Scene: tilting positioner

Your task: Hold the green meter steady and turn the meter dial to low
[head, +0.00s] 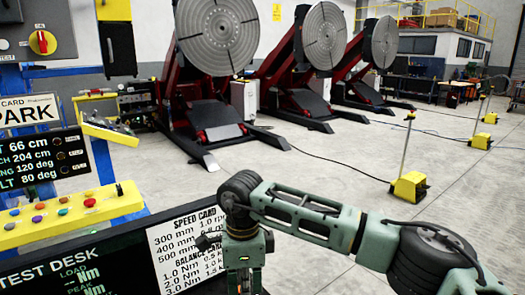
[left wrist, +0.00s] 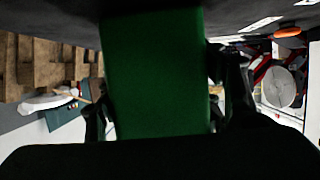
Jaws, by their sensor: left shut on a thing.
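In the left wrist view a dark green block-shaped body, the green meter (left wrist: 155,75), fills the middle of the picture. My left gripper (left wrist: 165,105) has one dark finger on each side of it and is shut on it. The meter's face and dial do not show. In the head view neither the meter nor my left gripper shows. My right arm comes in from the right and bends down, and its wrist end (head: 243,280) is cut off by the bottom edge. Its fingertips are out of sight.
A yellow button box (head: 68,213) stands at the left. A red knob (head: 42,42) is on a cabinet. Large tilting positioners (head: 215,35) stand behind open floor.

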